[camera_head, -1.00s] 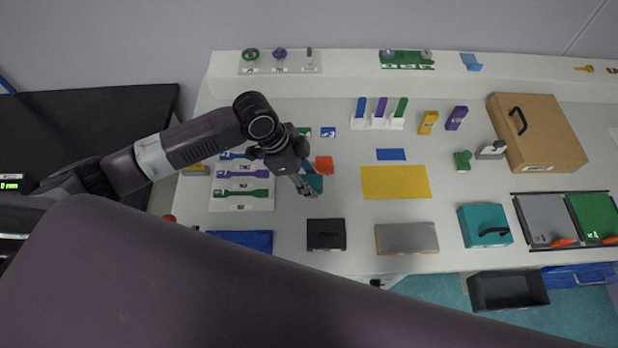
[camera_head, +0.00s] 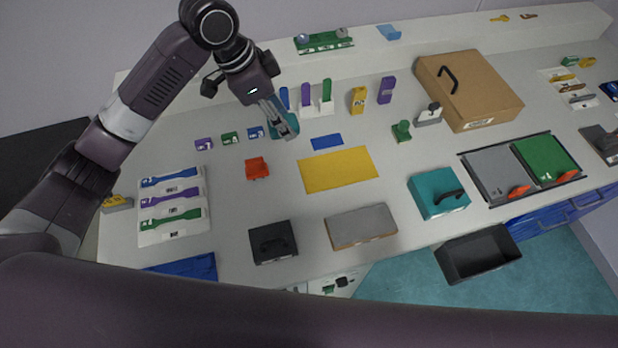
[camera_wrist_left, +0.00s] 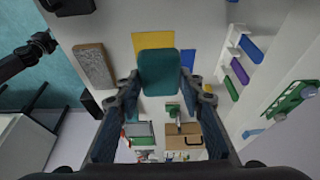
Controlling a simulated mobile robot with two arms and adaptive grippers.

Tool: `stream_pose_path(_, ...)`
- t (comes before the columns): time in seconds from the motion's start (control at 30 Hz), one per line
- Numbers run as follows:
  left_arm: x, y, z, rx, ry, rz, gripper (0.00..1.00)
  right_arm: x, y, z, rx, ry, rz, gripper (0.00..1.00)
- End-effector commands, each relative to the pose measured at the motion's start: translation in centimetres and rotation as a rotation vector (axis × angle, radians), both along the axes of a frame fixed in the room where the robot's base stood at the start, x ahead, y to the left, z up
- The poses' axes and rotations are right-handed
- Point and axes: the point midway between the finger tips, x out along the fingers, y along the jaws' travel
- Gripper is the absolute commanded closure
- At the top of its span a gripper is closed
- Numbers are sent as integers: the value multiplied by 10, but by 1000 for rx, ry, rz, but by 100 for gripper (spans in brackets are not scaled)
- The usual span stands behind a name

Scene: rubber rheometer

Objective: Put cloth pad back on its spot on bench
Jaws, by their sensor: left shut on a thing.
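The teal cloth pad (camera_head: 287,127) is held by my left gripper (camera_head: 282,118) above the bench, behind the yellow mat. In the left wrist view the pad (camera_wrist_left: 158,72) sits between the two fingers, which are shut on it. The fingers hide part of the pad in the head view. A flat yellow rectangle (camera_head: 338,169) and a smaller flat blue rectangle (camera_head: 327,142) lie bare on the white bench (camera_head: 228,225). I cannot tell which place is the pad's spot. My right gripper is not in view.
Upright blue, purple and green pieces in a white rack (camera_head: 318,108) stand close beside my left gripper. A yellow block (camera_head: 358,100), a cardboard box (camera_head: 470,88) and a grey slab (camera_head: 361,227) are nearby. Bench between the orange block and yellow rectangle is clear.

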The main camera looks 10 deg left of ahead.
Motion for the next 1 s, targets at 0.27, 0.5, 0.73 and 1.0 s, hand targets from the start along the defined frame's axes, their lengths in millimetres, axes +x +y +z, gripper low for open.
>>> stream_pose_path(0.27,4,0,19,13,6,11,84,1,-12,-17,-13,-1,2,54)
stream_pose_path(0.5,1,1,-36,15,12,13,84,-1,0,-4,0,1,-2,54)
stream_pose_path(0.73,2,1,-96,14,9,12,84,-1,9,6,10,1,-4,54)
stream_pose_path(1.0,3,0,-130,11,4,12,84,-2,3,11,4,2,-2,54)
